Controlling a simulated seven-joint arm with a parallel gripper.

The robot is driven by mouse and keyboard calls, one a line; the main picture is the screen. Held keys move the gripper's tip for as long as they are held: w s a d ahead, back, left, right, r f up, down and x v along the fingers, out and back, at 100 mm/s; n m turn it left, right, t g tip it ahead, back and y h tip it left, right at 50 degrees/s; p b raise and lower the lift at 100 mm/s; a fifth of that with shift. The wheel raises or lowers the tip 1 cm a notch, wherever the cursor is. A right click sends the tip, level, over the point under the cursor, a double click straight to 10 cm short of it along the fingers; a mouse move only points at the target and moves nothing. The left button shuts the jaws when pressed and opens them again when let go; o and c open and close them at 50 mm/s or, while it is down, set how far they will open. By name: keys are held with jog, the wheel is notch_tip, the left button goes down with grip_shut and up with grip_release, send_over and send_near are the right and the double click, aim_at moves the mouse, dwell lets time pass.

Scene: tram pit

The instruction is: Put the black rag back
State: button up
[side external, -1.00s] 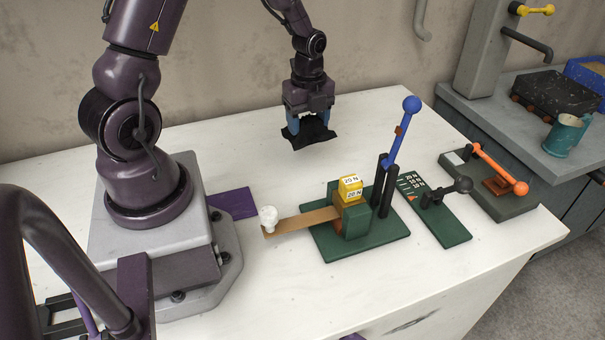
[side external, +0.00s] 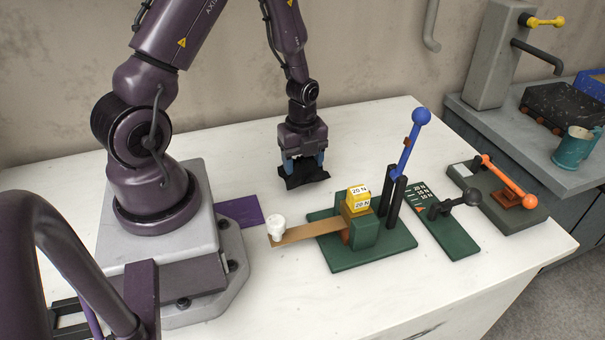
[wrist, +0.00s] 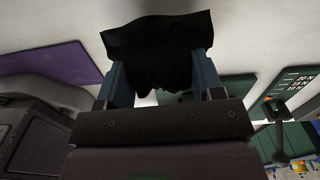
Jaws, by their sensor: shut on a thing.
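The black rag (side external: 305,176) hangs crumpled between the blue fingers of my gripper (side external: 303,164), which is shut on it. It is low over the white table, behind the green lever stand; I cannot tell whether its lower edge touches the table. In the wrist view the rag (wrist: 160,45) spreads between and beyond the fingers of my gripper (wrist: 163,82) and hides much of what lies under it. A flat purple cloth or mat (side external: 240,211) lies on the table beside my base, left of the rag, and also shows in the wrist view (wrist: 55,62).
The green stand (side external: 372,242) carries a blue lever (side external: 409,145), a yellow 20 N block (side external: 357,200) and a brown strip with a white knob (side external: 277,226). A green scale plate (side external: 450,228) and an orange-lever block (side external: 500,200) stand right. The table's back is clear.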

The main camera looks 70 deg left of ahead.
aim_at(302, 175)
jog(key=shift+f, duration=1.8)
jog(key=shift+f, duration=0.3)
jog(key=o, duration=0.9)
jog(key=shift+r, duration=0.1)
